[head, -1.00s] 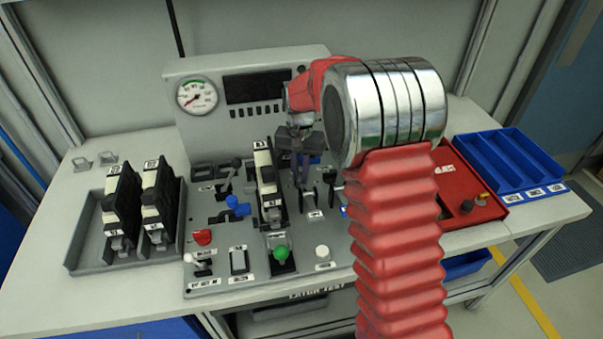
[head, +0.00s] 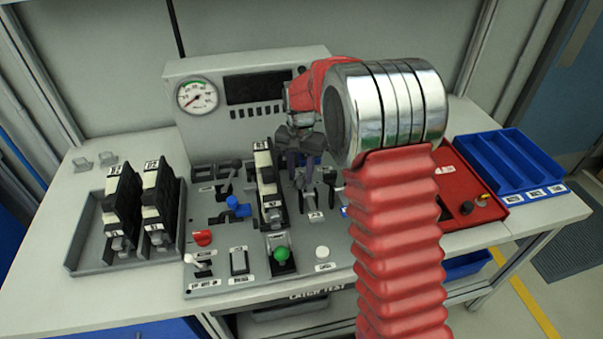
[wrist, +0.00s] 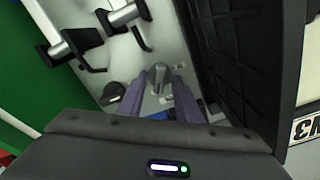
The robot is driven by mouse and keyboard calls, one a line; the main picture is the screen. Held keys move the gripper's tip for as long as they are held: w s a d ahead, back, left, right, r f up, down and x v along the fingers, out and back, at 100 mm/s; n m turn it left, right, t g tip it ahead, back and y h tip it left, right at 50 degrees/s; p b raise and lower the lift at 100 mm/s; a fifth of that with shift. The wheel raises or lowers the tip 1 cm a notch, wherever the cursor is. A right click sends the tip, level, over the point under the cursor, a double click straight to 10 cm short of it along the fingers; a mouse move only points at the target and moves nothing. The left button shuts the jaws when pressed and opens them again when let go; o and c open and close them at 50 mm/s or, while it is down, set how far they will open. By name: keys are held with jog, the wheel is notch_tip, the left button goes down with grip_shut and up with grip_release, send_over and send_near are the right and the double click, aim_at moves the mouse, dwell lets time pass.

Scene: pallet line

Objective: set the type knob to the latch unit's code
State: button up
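The latch unit (head: 268,180) is a black and cream block standing in the middle of the grey test panel. In the wrist view its black ribbed side (wrist: 240,60) fills the right, and its label (wrist: 308,128) is cut off. My gripper (head: 300,168) points down just right of the unit. In the wrist view my gripper's (wrist: 158,84) two purple fingers are apart, with a grey knob-like part (wrist: 158,72) between their tips. I cannot tell whether they touch it. A dark round knob with a pale mark (wrist: 113,92) lies left of the fingers. I cannot tell which is the type knob.
Black levers (wrist: 75,42) stand close by in the wrist view. A blue handle (head: 237,207), green button (head: 281,253) and red knob (head: 203,237) sit on the panel. Two more units (head: 158,200) stand in a left tray. A blue bin (head: 510,160) is at right.

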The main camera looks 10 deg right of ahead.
aim_at(301, 178)
jog(key=shift+r, duration=0.1)
notch_tip(301, 178, up, 14)
jog(key=shift+f, duration=0.25)
dwell(0.5)
dwell(0.4)
jog(key=s+r+n+t, duration=0.2)
jog(key=s+n, duration=0.1)
jog(key=s, duration=1.3)
jog(key=s+r+n+t, duration=0.2)
jog(key=s+n+t, duration=0.1)
jog(key=s, duration=1.3)
jog(key=shift+s+d+t, duration=0.2)
jog(key=shift+d+t, duration=0.1)
jog(key=shift+d, duration=0.1)
jog(key=shift+r, duration=0.1)
jog(key=shift+c, duration=0.4)
